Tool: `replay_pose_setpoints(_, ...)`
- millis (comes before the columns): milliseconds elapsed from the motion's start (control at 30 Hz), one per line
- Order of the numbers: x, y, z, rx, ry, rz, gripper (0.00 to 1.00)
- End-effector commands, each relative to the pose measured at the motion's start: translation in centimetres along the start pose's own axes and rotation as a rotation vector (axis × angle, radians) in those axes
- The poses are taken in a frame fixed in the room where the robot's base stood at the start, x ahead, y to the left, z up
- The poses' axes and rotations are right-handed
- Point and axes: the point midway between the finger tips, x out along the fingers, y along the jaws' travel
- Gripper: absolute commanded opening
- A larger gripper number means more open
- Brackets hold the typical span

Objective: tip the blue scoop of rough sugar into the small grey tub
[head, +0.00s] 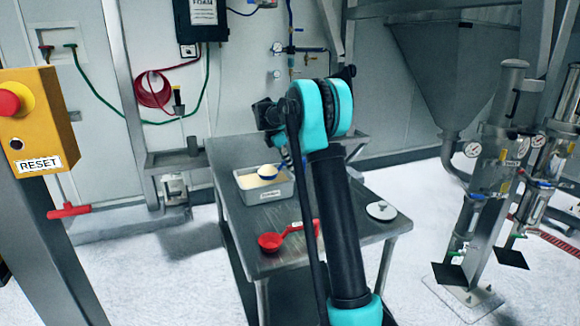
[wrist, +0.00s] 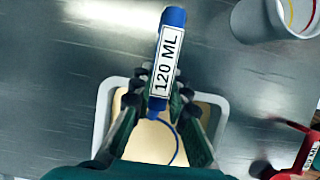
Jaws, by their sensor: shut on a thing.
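My gripper (wrist: 163,108) is shut on the handle of the blue scoop (wrist: 172,22), labelled 120 ML. In the head view the scoop's bowl (head: 267,177) is above or in a rectangular grey bin (head: 283,192) of pale sugar and looks filled with pale material. In the wrist view, a thin blue rim shows over the tan contents; the scoop's fill is hard to tell there. A round grey tub (wrist: 252,22) with red and yellow lines inside stands at the top right of the wrist view, apart from the scoop. I cannot make it out in the head view.
A red scoop (head: 270,242) lies on the metal table (head: 225,152) in front of the bin; it also shows at the wrist view's lower right (wrist: 305,150). A pale disc (head: 381,210) with a dark knob lies at the table's right. My arm hides the table's middle.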

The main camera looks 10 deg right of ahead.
Motion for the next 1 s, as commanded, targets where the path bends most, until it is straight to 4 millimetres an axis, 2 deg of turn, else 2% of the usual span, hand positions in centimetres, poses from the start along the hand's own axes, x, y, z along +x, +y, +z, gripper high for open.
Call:
replay_pose_setpoints(100, -0.1, 0.5, 0.0, 0.000, 0.000, 0.000, 0.00)
replay_pose_setpoints(600, 0.0, -2.8, 0.0, 0.000, 0.000, 0.000, 0.00)
replay_pose_setpoints(1000, -2.5, -2.7, 1.0, 0.000, 0.000, 0.000, 0.00)
